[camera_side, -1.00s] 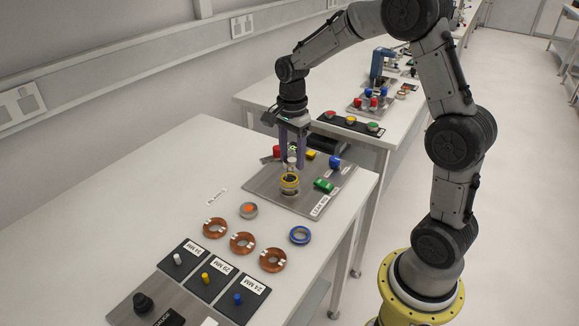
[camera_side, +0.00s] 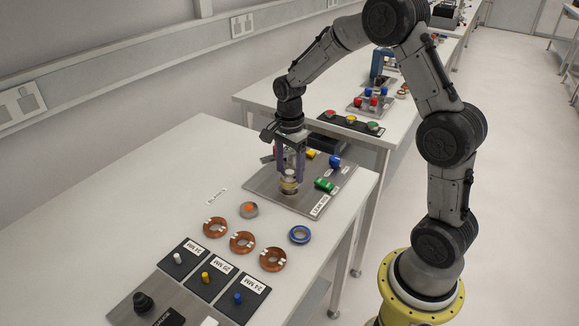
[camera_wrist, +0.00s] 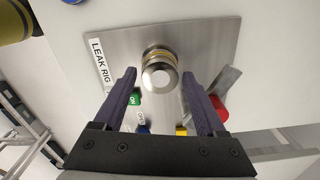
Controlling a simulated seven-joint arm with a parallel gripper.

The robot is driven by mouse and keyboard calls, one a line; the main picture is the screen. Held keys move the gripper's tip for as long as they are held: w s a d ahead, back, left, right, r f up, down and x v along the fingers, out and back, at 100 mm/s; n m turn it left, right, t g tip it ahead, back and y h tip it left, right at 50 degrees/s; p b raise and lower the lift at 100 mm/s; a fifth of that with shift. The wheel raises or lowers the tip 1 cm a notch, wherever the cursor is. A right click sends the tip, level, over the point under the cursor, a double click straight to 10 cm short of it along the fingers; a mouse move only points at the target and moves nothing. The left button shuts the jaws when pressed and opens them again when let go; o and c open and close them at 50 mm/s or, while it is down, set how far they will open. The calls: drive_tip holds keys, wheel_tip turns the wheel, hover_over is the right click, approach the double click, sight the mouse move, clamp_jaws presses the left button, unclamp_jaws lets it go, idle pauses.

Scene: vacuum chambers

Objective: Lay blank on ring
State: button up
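The steel blank (camera_side: 289,173), a round disc with a raised stub, sits directly over the ring (camera_side: 288,185) on the port of the leak rig plate (camera_side: 258,187). In the wrist view the bright blank (camera_wrist: 158,77) covers the middle of the port, and a yellowish band of the ring (camera_wrist: 158,53) shows around it. The blank looks level, and I see no gap below it. My gripper (camera_side: 290,172) points down over it. In the wrist view its purple fingers (camera_wrist: 160,76) stand apart, with clear space on both sides of the blank.
On the plate are a green block (camera_side: 324,185), a blue knob (camera_side: 335,161), a yellow block (camera_side: 310,154) and a red knob (camera_wrist: 219,108).

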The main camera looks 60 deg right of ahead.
sight(290, 172)
drive_tip(key=shift+o, duration=0.6)
wheel_tip(290, 172, up, 12)
drive_tip(key=s+a+r+n+t, duration=0.2)
drive_tip(key=s+a+r+n, duration=0.4)
drive_tip(key=s+n, duration=0.25)
drive_tip(key=s+a+f+n+t, duration=0.1)
drive_tip(key=s+a+n, duration=0.1)
drive_tip(key=s+n, duration=0.4)
drive_tip(key=s+a+f+n+t, duration=0.1)
drive_tip(key=s+a+n+t, duration=0.1)
drive_tip(key=s+n, duration=0.3)
drive_tip(key=s+a, duration=0.1)
drive_tip(key=s, duration=0.1)
drive_tip(key=shift+s+f+n+t, duration=0.3)
drive_tip(key=shift+n, duration=0.05)
